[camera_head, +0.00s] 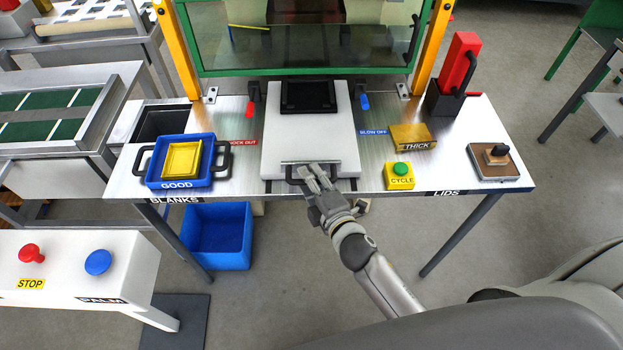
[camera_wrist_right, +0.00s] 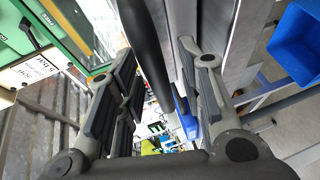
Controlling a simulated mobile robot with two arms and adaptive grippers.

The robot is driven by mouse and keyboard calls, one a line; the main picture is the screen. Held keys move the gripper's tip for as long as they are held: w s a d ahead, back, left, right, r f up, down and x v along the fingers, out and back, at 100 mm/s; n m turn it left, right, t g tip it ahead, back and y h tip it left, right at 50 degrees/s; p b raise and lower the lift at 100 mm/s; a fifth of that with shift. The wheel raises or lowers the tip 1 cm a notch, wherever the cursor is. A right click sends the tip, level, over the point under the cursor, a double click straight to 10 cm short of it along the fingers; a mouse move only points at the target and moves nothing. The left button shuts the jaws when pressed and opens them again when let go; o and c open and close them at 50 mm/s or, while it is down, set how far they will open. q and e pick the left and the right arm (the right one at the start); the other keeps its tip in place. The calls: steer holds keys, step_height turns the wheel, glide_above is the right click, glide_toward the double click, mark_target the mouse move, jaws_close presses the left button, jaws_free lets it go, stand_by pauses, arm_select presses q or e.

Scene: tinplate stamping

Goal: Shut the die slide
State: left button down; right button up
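In the right wrist view a dark bar, the handle (camera_wrist_right: 148,55), lies between the parted fingers (camera_wrist_right: 158,85), with gaps on both sides. My left gripper is not in view.
A blue tray (camera_head: 222,172) with yellow pieces stands left of the slide. The green-framed guard (camera_head: 216,70) spans the back.

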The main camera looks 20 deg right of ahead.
jaws_close()
steer(key=shift+w, duration=0.1)
stand_by(0.3)
